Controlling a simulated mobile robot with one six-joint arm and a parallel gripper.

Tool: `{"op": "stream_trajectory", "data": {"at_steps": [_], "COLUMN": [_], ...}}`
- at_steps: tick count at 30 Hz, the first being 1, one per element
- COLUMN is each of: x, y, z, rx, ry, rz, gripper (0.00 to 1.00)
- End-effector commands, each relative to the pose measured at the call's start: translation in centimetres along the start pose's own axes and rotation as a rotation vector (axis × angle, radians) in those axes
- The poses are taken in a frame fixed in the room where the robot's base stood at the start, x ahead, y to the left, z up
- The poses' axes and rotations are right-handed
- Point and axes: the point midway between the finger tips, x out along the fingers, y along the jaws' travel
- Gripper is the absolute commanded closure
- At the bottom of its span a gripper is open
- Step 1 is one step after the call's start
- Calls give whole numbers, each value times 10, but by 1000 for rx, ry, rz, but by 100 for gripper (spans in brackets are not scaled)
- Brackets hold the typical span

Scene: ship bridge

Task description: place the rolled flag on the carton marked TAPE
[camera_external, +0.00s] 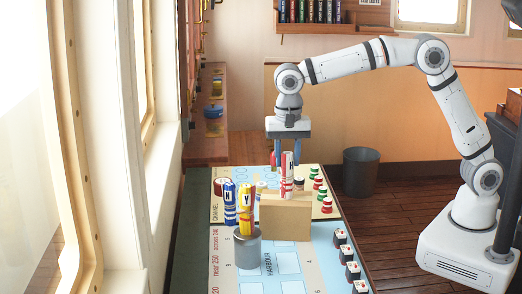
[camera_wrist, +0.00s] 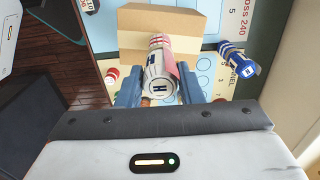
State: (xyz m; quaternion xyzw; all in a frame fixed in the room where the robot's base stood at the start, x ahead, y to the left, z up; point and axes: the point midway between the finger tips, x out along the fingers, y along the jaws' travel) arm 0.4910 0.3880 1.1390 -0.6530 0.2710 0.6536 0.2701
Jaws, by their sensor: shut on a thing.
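My gripper (camera_external: 285,160) points down with blue fingers and is shut on a rolled flag (camera_external: 287,172), white and red with an H. In the wrist view the flag (camera_wrist: 160,78) stands between the two fingers, its lettered end toward the camera. A plain brown carton (camera_external: 286,218) stands on the chart table just under the flag; it also shows in the wrist view (camera_wrist: 150,18). The flag's lower end overlaps the carton's top edge; I cannot tell whether they touch. No TAPE marking is readable on the carton.
A yellow rolled flag (camera_external: 245,211) marked Y stands in a grey cup (camera_external: 247,250), left of the carton. A blue and white rolled flag (camera_external: 230,203) stands beside it. Red and green pieces (camera_external: 320,190) and several dark blocks (camera_external: 346,254) line the table's right side. A bin (camera_external: 361,171) stands behind.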

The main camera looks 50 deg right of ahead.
Motion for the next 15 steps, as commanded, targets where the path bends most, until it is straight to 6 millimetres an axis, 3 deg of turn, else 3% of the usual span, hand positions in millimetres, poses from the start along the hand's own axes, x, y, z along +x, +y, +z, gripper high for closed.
{"op": "stream_trajectory", "data": {"at_steps": [9,10,15], "x": [3,2,2], "y": [0,0,0], "z": [0,0,0], "rx": [0,0,0], "ry": [0,0,0], "rz": [-1,-1,-1], "gripper": [100,64,51]}}
